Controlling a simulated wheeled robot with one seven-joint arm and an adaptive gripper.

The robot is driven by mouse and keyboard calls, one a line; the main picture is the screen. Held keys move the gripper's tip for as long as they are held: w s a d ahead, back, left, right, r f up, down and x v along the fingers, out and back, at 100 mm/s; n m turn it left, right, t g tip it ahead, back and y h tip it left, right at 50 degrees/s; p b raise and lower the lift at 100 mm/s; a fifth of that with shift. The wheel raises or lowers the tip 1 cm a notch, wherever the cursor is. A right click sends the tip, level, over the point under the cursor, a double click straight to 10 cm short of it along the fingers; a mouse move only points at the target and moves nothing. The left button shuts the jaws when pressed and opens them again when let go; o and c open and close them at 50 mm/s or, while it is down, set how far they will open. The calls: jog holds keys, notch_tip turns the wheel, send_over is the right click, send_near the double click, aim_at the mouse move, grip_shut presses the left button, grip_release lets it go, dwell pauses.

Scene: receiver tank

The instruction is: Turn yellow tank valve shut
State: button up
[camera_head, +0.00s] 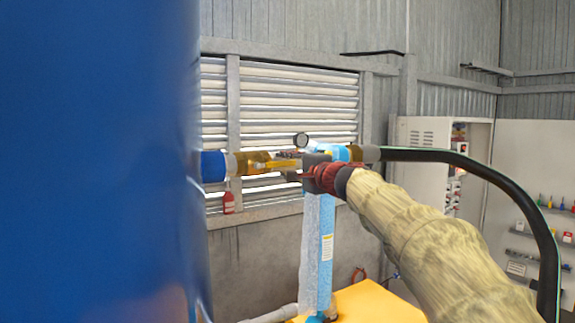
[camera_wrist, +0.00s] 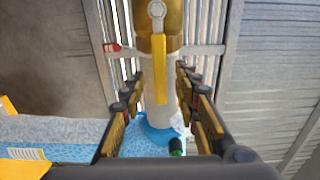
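The yellow valve lever (camera_head: 283,166) sits on a brass valve body (camera_head: 252,163) on the pipe from the large blue tank (camera_head: 95,160). In the wrist view the yellow lever (camera_wrist: 159,68) hangs from its round pivot and runs lengthwise along the pipe. My gripper (camera_head: 290,156) is at the lever's free end. In the wrist view my gripper (camera_wrist: 159,82) is open, with one finger on each side of the lever and pipe. Gaps show between both fingers and the lever. Whether the fingertips lie level with the lever in depth is unclear.
A light blue upright column (camera_head: 317,245) stands below the pipe on a yellow base (camera_head: 365,302). A black hose (camera_head: 480,168) curves off to the right. A louvred window (camera_head: 290,100) is behind; cabinets (camera_head: 530,170) stand at right.

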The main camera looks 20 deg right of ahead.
jog(key=shift+c, duration=0.5)
grip_shut()
dwell(0.3)
